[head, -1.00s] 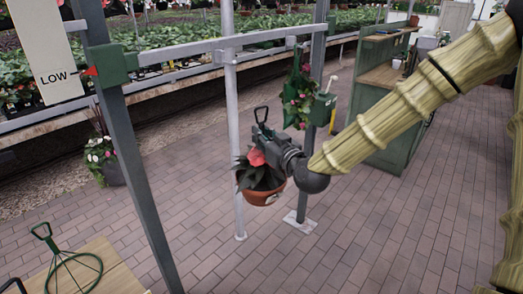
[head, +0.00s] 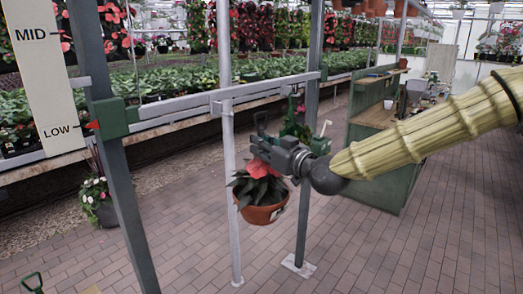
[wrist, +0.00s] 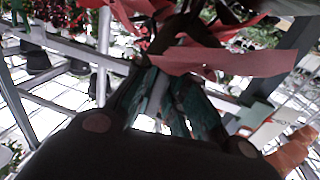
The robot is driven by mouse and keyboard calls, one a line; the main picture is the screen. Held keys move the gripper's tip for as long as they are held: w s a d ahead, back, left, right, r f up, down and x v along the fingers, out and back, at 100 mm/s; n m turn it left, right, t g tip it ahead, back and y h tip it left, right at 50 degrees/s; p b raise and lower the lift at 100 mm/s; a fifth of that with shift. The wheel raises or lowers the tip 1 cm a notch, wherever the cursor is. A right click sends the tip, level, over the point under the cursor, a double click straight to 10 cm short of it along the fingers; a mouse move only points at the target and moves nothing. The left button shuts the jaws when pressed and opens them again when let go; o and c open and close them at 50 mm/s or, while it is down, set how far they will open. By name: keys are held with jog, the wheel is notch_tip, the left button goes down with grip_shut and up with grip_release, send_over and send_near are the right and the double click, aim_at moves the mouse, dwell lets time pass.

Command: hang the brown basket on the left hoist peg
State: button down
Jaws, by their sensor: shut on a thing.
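The brown basket (head: 263,213) is a terracotta-coloured pot with dark leaves and red bracts. It hangs upright below my gripper (head: 262,149), clear of the floor. My gripper is shut on its hanger, whose dark handle (head: 261,122) sticks up above the jaws. The hoist's pale crossbar (head: 270,88) runs between two grey posts, above and behind the basket. A green block (head: 117,117) with a red pointer sits on the left post at LOW. I cannot make out the left peg clearly.
A green planter with flowers (head: 296,127) is by the right post, partly behind my gripper. A pale thin post (head: 230,200) stands close left of the basket. A green bench (head: 388,150) stands behind right. The brick floor is mostly clear.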

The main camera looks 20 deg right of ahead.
jog(key=shift+w+a+r, duration=0.1)
jog(key=shift+w+r, duration=0.05)
jog(key=a+x, duration=0.1)
jog(key=x, duration=0.7)
jog(key=shift+s+a+f, duration=0.2)
jog(key=shift+s, duration=0.1)
dwell(0.3)
jog(key=shift+w+a+b, duration=0.1)
jog(key=shift+a+b, duration=0.1)
jog(key=shift+b, duration=0.2)
dwell(0.8)
jog(key=shift+w, duration=0.1)
jog(key=shift+a+b+x, duration=0.25)
jog(key=shift+b+x, duration=0.25)
jog(key=shift+x, duration=1)
jog(key=shift+a, duration=0.1)
jog(key=shift+w+a, duration=0.35)
jog(key=shift+w, duration=0.15)
jog(key=shift+r, duration=0.1)
